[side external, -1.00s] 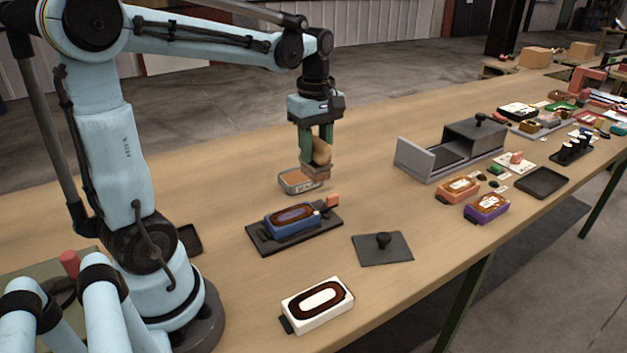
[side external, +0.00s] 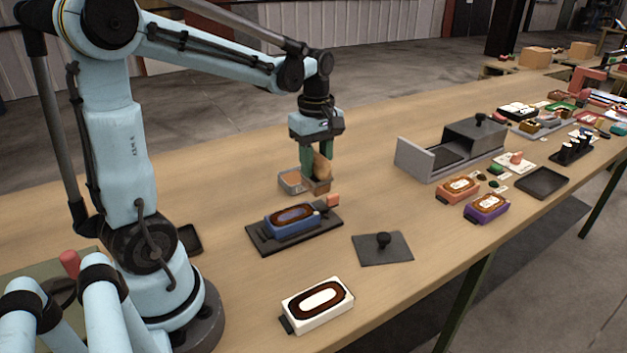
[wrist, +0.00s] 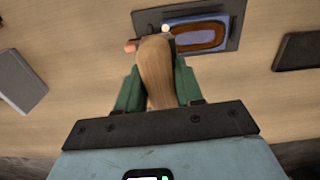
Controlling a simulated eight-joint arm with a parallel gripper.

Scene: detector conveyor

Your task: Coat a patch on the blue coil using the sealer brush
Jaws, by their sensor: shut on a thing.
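My gripper (side external: 319,160) is shut on the sealer brush, whose tan wooden handle (wrist: 155,72) is between the green fingers. The brush head (side external: 319,187) points down, in front of the right part of a small metal dish (side external: 284,187) with orange-brown contents. I cannot tell if the bristles touch the dish or its contents. The blue coil (side external: 291,219), a blue block with a dark brown oval winding, lies on a dark plate (side external: 262,244) nearer the camera. In the wrist view the blue coil (wrist: 183,48) is beyond the handle, which hides the brush head.
A small orange-pink block (side external: 333,201) is at the plate's right end. A dark square lid with a knob (side external: 383,247) and a white coil (side external: 318,304) lie nearer the camera. A grey box (side external: 415,160), orange coil (side external: 458,189) and purple coil (side external: 486,208) are to the right.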

